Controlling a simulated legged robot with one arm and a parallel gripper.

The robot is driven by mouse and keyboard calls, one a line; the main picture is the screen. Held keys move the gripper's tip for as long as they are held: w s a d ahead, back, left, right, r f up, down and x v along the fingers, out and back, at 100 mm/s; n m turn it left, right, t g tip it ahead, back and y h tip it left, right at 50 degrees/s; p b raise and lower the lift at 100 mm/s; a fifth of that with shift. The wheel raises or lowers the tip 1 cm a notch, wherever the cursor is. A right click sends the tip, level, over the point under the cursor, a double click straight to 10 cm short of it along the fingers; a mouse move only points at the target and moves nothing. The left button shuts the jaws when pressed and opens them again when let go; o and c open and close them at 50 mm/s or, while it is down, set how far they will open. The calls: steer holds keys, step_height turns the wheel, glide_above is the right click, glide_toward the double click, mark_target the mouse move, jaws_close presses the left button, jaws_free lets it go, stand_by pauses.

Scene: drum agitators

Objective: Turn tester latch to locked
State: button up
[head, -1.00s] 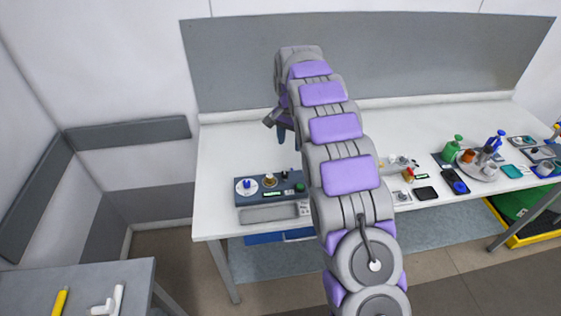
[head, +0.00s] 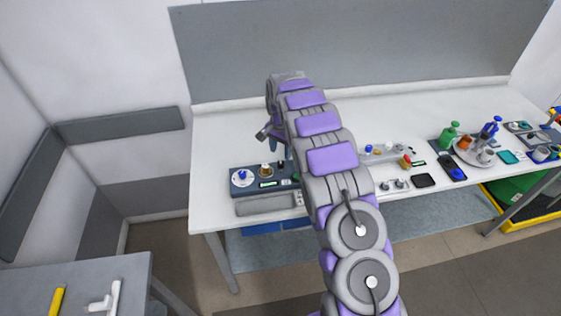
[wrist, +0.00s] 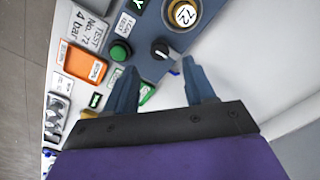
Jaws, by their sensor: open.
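The tester (head: 222,182) is a dark blue-grey box at the bench's left front, with a blue knob (head: 242,175) on a white dial, a brass-rimmed gauge and a small green display. In the wrist view its blue-grey panel (wrist: 150,15) carries a gauge reading 72 (wrist: 183,13), a green button (wrist: 120,51) and a black knob (wrist: 160,48) with a pale mark. This knob may be the latch; its label is not readable. My gripper (wrist: 163,75) is open and empty, its blue fingers just short of the black knob. It also shows over the tester's right part (head: 283,152).
An orange panel (wrist: 82,62) and white labels lie left of the green button. Right of my arm on the bench are small devices, a black pad (head: 424,180), a round tray (head: 463,152) and a green bottle (head: 449,134). The bench behind the tester is clear.

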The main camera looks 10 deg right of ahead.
mark_target(280, 162)
step_height(280, 162, down, 6)
steer(key=shift+f, duration=0.15)
stand_by(0.3)
jaws_close()
stand_by(0.4)
